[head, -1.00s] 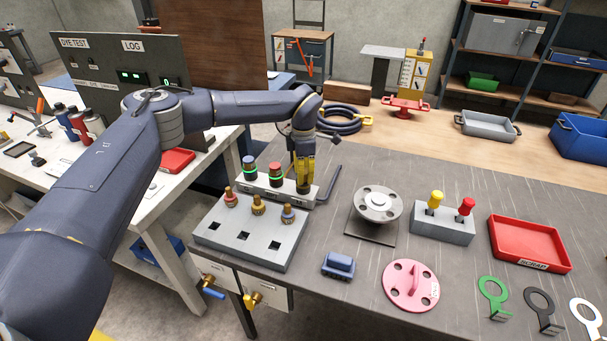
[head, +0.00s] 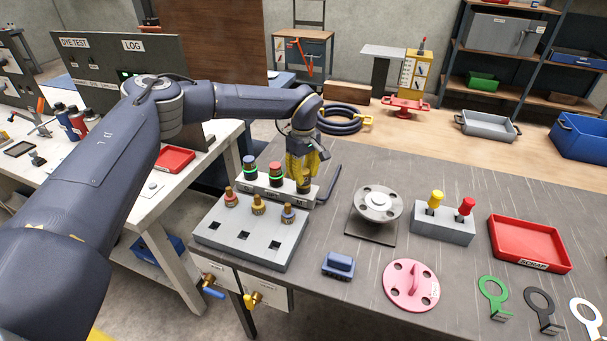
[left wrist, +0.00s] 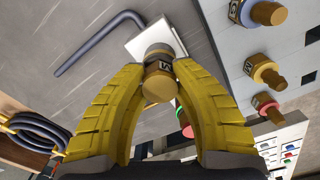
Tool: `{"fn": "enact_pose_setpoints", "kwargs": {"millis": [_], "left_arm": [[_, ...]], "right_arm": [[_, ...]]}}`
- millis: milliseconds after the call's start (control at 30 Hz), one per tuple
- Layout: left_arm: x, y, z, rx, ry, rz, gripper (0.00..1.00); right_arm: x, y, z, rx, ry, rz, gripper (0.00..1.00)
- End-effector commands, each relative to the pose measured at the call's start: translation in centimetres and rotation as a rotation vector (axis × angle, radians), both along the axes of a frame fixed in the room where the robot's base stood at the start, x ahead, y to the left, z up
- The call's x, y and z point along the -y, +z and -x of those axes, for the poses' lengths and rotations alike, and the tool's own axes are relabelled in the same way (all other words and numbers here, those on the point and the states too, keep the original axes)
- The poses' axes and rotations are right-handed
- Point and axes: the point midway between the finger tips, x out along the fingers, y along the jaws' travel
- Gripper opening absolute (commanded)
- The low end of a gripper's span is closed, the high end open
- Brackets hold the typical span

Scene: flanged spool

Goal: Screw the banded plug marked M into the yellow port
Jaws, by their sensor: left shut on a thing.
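My left gripper (head: 303,172) is upright over the right end of the pale port block (head: 264,191), its yellow fingers pointing down.
A grey rack (head: 240,254) in front holds three brass plugs with red (head: 231,199), yellow (head: 258,206) and bluish (head: 288,215) bands. A bent dark rod (head: 331,185) lies just right of the port block. A flanged spool (head: 377,206) stands farther right.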

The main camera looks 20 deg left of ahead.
Motion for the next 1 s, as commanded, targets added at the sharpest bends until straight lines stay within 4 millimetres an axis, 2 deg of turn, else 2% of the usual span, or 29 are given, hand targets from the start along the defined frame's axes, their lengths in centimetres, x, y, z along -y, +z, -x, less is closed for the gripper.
{"fn": "enact_pose_setpoints", "kwargs": {"millis": [367, 400, 600, 867, 1000], "left_arm": [[-0.06, -0.2, 0.08, -0.002, -0.056, -0.002, 0.0], [-0.05, -0.2, 0.08, -0.002, -0.056, -0.002, 0.3], [-0.03, -0.11, 0.04, -0.002, -0.055, -0.001, 0.53], [-0.01, -0.09, 0.04, -0.002, -0.045, -0.001, 0.53], [0.01, -0.06, 0.03, -0.001, 0.05, -0.001, 0.53]], "right_arm": [[0.0, 0.0, -0.01, 0.0, 0.0, 0.0, 0.44], [0.0, 0.0, -0.01, 0.0, 0.0, 0.0, 0.44], [-0.01, 0.0, -0.02, 0.0, 0.0, 0.0, 0.44], [0.0, 0.0, -0.01, 0.0, 0.0, 0.0, 0.44], [0.0, 0.0, -0.01, 0.0, 0.0, 0.0, 0.44]]}}
